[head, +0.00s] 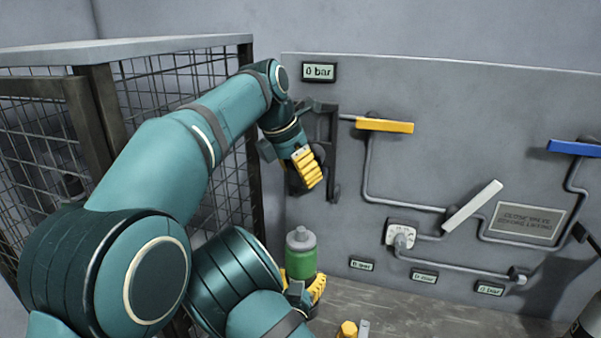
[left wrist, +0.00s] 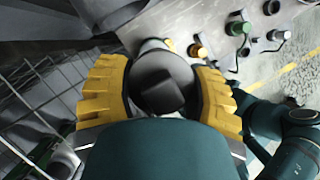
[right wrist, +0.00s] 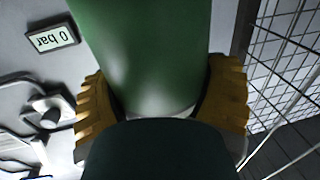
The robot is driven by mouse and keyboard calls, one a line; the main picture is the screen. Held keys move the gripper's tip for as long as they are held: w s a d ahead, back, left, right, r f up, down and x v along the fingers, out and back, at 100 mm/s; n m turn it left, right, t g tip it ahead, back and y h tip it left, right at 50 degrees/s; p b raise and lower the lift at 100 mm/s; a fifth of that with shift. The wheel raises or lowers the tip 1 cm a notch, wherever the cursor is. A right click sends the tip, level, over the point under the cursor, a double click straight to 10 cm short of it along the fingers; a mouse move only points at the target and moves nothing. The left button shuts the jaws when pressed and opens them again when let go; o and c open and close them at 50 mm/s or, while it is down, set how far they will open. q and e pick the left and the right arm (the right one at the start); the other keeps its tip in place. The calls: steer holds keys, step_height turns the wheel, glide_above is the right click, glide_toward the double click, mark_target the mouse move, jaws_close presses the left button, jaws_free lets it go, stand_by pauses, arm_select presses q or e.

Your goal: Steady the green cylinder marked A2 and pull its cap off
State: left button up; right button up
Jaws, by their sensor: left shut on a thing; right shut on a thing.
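The green cylinder (head: 300,262) stands upright low in the head view, with a grey shoulder and a small grey neck on top. No A2 mark is readable. My right gripper (head: 318,287) is shut around its lower part; the green body (right wrist: 145,50) fills the middle of the right wrist view. My left gripper (head: 308,168) is well above the cylinder, beside the wall panel, shut on a dark round thing that looks like the cap (left wrist: 163,80). It is clear of the cylinder. In the head view this dark thing is mostly hidden by the yellow fingers.
A dark bracket (head: 327,150) on the grey panel (head: 430,100) is right behind my left gripper. Pipes and a yellow handle (head: 385,126) lie to its right. A mesh cage (head: 150,85) stands left. A small yellow thing (head: 347,329) is at the bottom edge.

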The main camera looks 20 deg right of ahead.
steer(key=o, duration=1.1)
steer(key=shift+o, duration=0.2)
steer(key=shift+s, duration=0.1)
arm_select(q)
steer(key=shift+d+f, duration=0.1)
steer(key=shift+f, duration=0.1)
arm_select(e)
steer(key=v, duration=0.8)
steer(key=shift+a, duration=0.15)
steer(key=shift+r, duration=0.1)
steer(key=x, duration=0.8)
arm_select(q)
steer(key=shift+f, duration=0.75)
